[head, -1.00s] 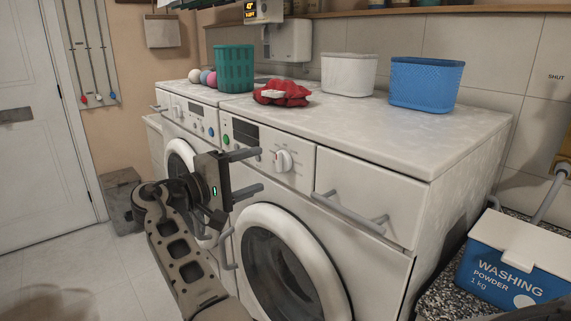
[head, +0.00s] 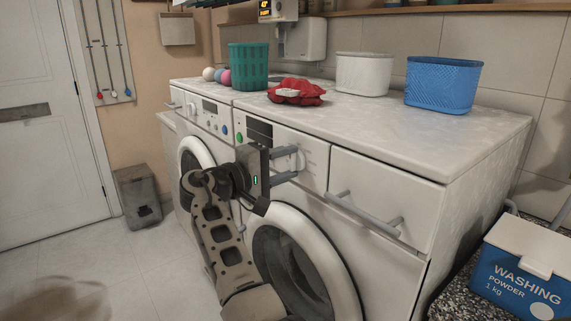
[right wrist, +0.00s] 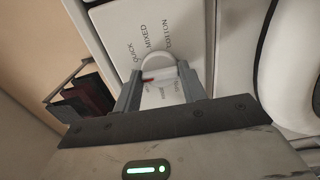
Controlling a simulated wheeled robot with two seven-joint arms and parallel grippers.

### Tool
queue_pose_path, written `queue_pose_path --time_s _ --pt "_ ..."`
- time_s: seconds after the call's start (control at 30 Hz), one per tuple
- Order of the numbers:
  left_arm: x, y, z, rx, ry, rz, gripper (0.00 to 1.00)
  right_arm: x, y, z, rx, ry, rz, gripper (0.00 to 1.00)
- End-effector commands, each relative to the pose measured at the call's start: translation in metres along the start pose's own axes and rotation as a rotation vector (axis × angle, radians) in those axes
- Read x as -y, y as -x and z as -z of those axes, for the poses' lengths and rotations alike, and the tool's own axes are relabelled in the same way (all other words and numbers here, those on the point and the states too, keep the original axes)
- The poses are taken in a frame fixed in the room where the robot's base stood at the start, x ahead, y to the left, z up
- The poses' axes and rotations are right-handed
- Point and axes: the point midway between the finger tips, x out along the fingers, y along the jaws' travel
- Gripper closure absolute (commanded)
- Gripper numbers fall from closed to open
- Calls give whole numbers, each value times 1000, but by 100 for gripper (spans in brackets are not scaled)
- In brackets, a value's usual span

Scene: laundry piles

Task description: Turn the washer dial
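The white washer dial (right wrist: 158,66) with a red mark is on the nearer washer's panel, by printed words including QUICK, MIXED and COTTON. In the head view, the dial (head: 299,159) is partly hidden by my right gripper's fingers. My right gripper (head: 289,164) is at the panel, its two fingers apart, one above the other. In the right wrist view, the fingers of the right gripper (right wrist: 159,76) are on either side of the dial; firm contact is not clear. The nearer washer (head: 384,255) has a round door below. My left gripper is not in view.
A drawer handle (head: 362,212) juts out right of the dial. A red cloth (head: 297,92), green basket (head: 248,67), white basket (head: 363,74) and blue basket (head: 443,84) stand on top. A washing powder box (head: 520,270) is at the right.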

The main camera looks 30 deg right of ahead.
Motion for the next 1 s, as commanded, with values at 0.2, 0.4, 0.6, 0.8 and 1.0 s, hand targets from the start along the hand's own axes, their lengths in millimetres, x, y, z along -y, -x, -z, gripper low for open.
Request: queue_pose_path --time_s 0.2,0.4,0.6,0.8,1.0 --pt "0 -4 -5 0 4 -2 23 2 0 0 1 -28 0 81" --pt "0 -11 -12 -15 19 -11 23 4 0 0 2 -122 -1 81" --pt "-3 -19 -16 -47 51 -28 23 6 0 0 2 -284 -2 81" --pt "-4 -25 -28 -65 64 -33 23 6 0 0 1 -474 -1 81" --pt "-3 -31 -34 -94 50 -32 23 6 0 0 1 -664 -1 81"
